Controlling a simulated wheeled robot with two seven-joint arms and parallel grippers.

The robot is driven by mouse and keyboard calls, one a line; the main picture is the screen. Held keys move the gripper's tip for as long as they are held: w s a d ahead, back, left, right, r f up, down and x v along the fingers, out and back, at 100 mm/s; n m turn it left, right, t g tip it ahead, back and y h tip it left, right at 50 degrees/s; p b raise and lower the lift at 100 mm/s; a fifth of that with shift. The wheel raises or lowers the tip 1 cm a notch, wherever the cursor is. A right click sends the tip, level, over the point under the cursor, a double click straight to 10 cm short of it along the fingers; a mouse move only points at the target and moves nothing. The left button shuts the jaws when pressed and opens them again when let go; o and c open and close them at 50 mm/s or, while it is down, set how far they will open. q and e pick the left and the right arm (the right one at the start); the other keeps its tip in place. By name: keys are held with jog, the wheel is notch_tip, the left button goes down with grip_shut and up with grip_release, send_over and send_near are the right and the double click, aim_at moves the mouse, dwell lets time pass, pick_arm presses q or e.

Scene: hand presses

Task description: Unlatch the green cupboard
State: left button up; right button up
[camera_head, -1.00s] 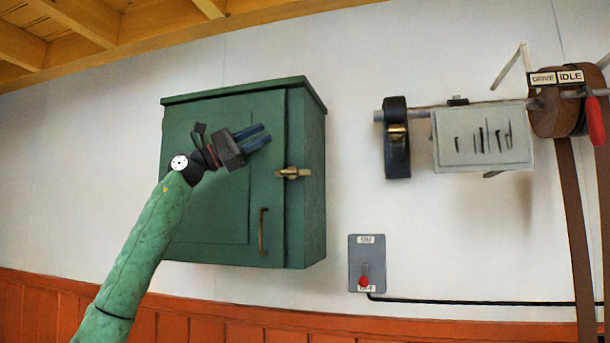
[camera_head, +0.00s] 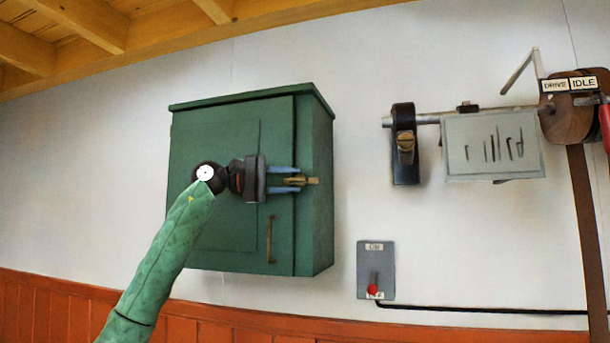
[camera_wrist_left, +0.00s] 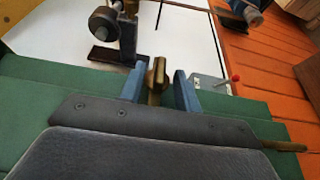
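The green cupboard (camera_head: 215,240) hangs on the white wall with its door closed. Its brass latch (camera_head: 300,181) lies horizontally across the right edge of the door. My left gripper (camera_head: 286,180) is at the latch, with its two blue fingers above and below it. In the left wrist view the brass latch (camera_wrist_left: 156,75) stands between the open fingers (camera_wrist_left: 160,90), with visible gaps on both sides. A brass handle (camera_head: 269,240) is mounted lower on the door; its end shows in the left wrist view (camera_wrist_left: 285,147). My right gripper is not in view.
Right of the cupboard are a shaft with a black bracket (camera_head: 405,165), a grey sign plate (camera_head: 492,145) and a drive pulley with a belt (camera_head: 588,220). A grey switch box (camera_head: 376,262) with a red-knobbed lever is on the wall below. Bare wall separates these from the cupboard.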

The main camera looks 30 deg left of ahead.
aim_at(307, 180)
pick_arm(q)
jog(key=p+x, duration=0.1)
jog(key=x, duration=0.2)
jog(key=shift+w+d+r+p, duration=0.1)
jog(key=shift+w+p, duration=0.1)
jog(key=shift+p, duration=0.1)
jog(key=shift+w+d, duration=0.2)
jog(key=shift+d, duration=0.2)
jog(key=c, duration=0.5)
jog(key=shift+s, duration=0.1)
grip_shut()
